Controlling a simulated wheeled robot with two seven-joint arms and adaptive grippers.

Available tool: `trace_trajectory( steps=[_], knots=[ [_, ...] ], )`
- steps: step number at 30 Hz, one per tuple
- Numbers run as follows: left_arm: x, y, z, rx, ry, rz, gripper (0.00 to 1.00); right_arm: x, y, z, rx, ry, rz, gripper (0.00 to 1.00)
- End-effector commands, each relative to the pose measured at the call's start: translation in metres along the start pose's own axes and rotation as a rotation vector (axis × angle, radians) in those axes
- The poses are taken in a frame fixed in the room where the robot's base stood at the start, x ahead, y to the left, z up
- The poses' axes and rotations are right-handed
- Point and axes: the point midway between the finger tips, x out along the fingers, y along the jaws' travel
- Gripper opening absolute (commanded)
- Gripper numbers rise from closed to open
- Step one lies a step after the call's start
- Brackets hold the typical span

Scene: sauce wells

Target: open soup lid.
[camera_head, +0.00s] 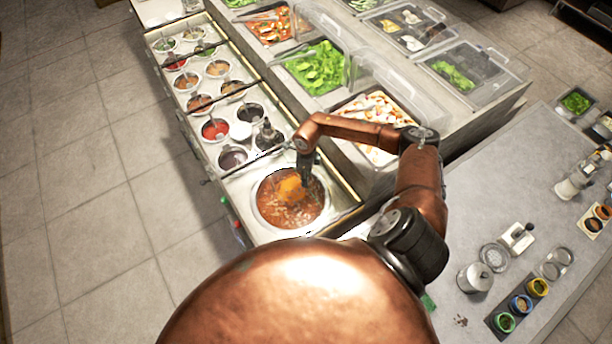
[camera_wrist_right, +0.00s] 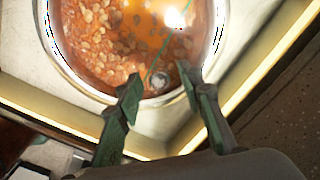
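The soup well (camera_head: 262,213) is round, holds red-brown soup and sits at the near end of the counter. In the right wrist view, bright glints along the well's rim (camera_wrist_right: 47,42) suggest a clear lid over the soup. A small round grey knob (camera_wrist_right: 159,82) shows near the edge closest to the gripper. An orange patch lies across the soup; I cannot tell whether it is a reflection. My right gripper (camera_head: 306,172) hangs over the well. Its fingers (camera_wrist_right: 162,88) are apart, one on each side of the knob in that view; contact is not clear. My left gripper is out of view.
Several small sauce wells (camera_head: 215,130) line the counter beyond the soup. Covered salad bins (camera_head: 318,68) lie to the right. A grey side table (camera_head: 560,150) holds jars and cups. Floor is clear at left.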

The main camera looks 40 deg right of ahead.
Motion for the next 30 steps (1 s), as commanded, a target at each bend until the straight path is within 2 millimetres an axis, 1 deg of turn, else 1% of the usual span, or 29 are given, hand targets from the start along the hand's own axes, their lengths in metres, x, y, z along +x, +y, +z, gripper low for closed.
trace_trajectory(
  steps=[7, 8, 22, 30],
  knots=[
    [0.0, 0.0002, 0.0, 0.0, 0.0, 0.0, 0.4, 0.0012, 0.0, -0.0002, 0.0, 0.0, 0.0, 0.35],
    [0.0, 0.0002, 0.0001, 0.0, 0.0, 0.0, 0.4, 0.0012, 0.0001, -0.0002, 0.0, 0.0, 0.0, 0.33],
    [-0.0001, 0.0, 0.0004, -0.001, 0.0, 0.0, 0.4, 0.0008, -0.0001, -0.0002, 0.0, 0.0, 0.0, 0.01],
    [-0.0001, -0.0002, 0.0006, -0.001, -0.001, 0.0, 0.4, 0.0006, -0.0003, -0.0001, 0.0, 0.0, 0.0, 0.0]
  ],
)
